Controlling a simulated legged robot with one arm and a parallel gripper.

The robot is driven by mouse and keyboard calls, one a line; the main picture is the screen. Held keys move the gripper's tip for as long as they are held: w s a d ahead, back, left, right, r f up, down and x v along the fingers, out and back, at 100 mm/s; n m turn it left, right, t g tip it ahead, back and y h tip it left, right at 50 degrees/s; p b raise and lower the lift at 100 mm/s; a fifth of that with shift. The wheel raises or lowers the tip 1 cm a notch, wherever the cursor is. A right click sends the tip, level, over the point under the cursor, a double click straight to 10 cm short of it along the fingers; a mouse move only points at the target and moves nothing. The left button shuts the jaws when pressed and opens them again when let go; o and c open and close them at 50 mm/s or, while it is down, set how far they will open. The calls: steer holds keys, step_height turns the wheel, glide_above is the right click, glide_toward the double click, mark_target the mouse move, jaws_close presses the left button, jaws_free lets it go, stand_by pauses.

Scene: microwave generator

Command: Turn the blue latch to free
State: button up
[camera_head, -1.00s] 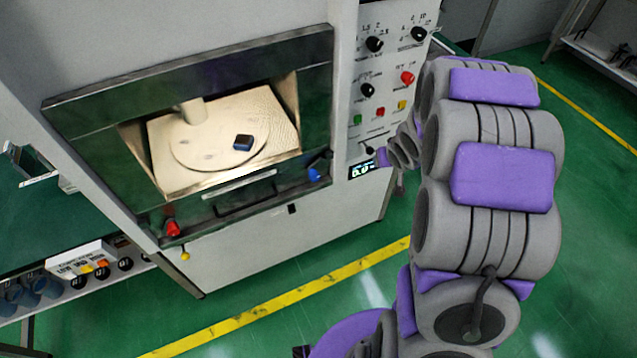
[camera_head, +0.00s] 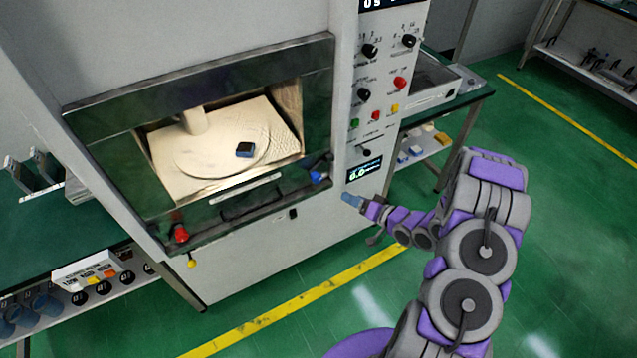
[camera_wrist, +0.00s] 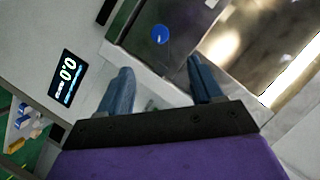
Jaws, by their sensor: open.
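The blue latch (camera_head: 316,176) sits at the lower right corner of the microwave generator's door frame. In the wrist view the blue latch (camera_wrist: 160,35) shows as a round blue knob just beyond the fingertips, a little above the gap between them. My gripper (camera_head: 352,199) is to the right of the latch and slightly below it, apart from it. In the wrist view my gripper (camera_wrist: 157,78) has its two blue-grey fingers spread wide, with nothing between them. The fingers do not touch the latch.
A red latch (camera_head: 181,234) and a yellow knob (camera_head: 191,262) are at the door's lower left. The chamber holds a small dark block (camera_head: 244,150). A lit display (camera_wrist: 67,78) and a control panel (camera_head: 378,80) lie right of the door. Green floor is clear in front.

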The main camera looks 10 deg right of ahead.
mark_target(319, 181)
steer(key=b+x, duration=0.2)
steer(key=x, duration=1.4)
steer(key=shift+w+a+f, duration=0.1)
steer(key=shift+w+a, duration=0.1)
steer(key=shift+w, duration=0.35)
steer(key=shift+c, duration=0.2)
steer(key=c, duration=1)
